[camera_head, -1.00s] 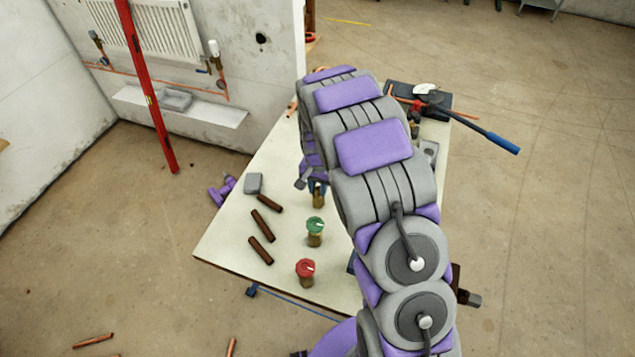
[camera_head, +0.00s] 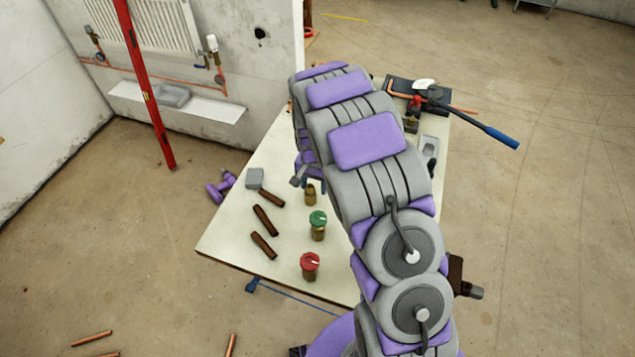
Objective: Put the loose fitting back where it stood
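A bare brass fitting (camera_head: 311,195) stands on the pale table, in line behind a green-capped fitting (camera_head: 318,226) and a red-capped fitting (camera_head: 310,266). It looks upright. My gripper (camera_head: 314,184) points down at the upper end of the bare fitting, with dark finger parts beside it. My arm hides much of the gripper, so I cannot tell whether the fingers touch the fitting or grip it. No empty standing place can be made out clearly.
The table (camera_head: 225,243) also carries dark brown pipe pieces (camera_head: 265,220) and a grey-headed mallet (camera_head: 256,179). A blue-handled tool (camera_head: 480,128) juts over the right edge. A red level (camera_head: 148,90) leans on the radiator wall. My arm covers the table's middle.

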